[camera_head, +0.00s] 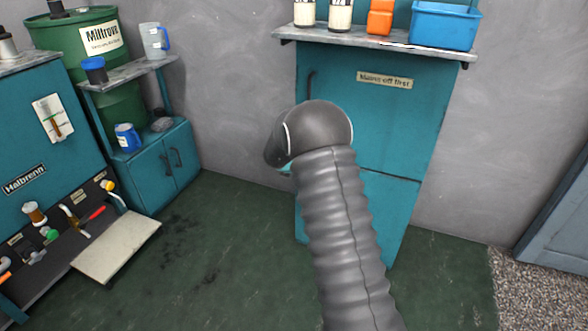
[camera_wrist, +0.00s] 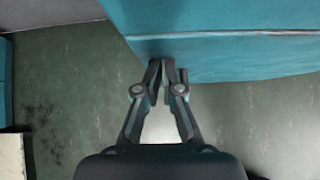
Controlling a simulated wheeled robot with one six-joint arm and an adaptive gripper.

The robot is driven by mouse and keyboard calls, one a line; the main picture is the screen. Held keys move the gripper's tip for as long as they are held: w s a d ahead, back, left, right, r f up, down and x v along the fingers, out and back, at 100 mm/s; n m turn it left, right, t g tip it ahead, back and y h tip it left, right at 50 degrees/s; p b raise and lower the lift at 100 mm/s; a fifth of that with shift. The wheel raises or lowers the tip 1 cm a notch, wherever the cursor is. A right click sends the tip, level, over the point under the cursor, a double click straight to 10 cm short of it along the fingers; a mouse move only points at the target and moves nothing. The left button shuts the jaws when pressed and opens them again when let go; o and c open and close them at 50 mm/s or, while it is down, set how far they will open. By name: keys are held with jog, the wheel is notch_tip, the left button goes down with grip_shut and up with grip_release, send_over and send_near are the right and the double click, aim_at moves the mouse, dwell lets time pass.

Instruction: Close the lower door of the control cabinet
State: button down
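The control cabinet (camera_head: 400,120) is the tall teal one against the wall in the head view, with a "Mains off first" plate and a dark handle on its upper door. Its lower door (camera_head: 397,205) lies below a dark seam; my arm covers much of it, and I cannot tell how far it stands open. My gripper is hidden behind my arm in the head view. In the wrist view my gripper (camera_wrist: 163,75) has its fingertips together with nothing visible between them. The tips overlap the bottom edge of a teal cabinet surface (camera_wrist: 220,60); contact cannot be told.
A shelf (camera_head: 350,36) with bottles and a blue bin (camera_head: 445,25) tops the cabinet. A teal workbench (camera_head: 50,190) and a small cupboard (camera_head: 160,170) stand at left. The green floor (camera_head: 220,250) between is clear. A grey-blue unit (camera_head: 560,230) stands at right.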

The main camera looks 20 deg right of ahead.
jog(key=s+a+f+b+v, duration=0.1)
jog(key=s+f+v, duration=0.1)
jog(key=v, duration=1.1)
jog(key=w+a+f+n+t+y, duration=0.15)
jog(key=a+n+y, duration=0.5)
jog(key=n, duration=0.75)
jog(key=s+a+r+n+g+y, duration=0.1)
jog(key=s+a+r+n+y, duration=0.2)
jog(key=s+n, duration=0.4)
jog(key=s+a+r+n+g, duration=0.1)
jog(key=s+a+r+n, duration=0.1)
jog(key=s+a+n, duration=0.5)
jog(key=s+d+r+n+h, duration=0.1)
jog(key=s+d+r+n, duration=0.2)
jog(key=s, duration=0.6)
jog(key=s+d+r+n+h, duration=0.1)
jog(key=s+d+r+n, duration=0.3)
jog(key=s+n, duration=0.3)
jog(key=s+d+r+n+h, duration=0.2)
jog(key=s+d+n, duration=0.3)
jog(key=s, duration=0.8)
jog(key=shift+s+d+r+n+g, duration=0.25)
jog(key=shift+d+r+n+g, duration=0.3)
jog(key=shift+r, duration=0.35)
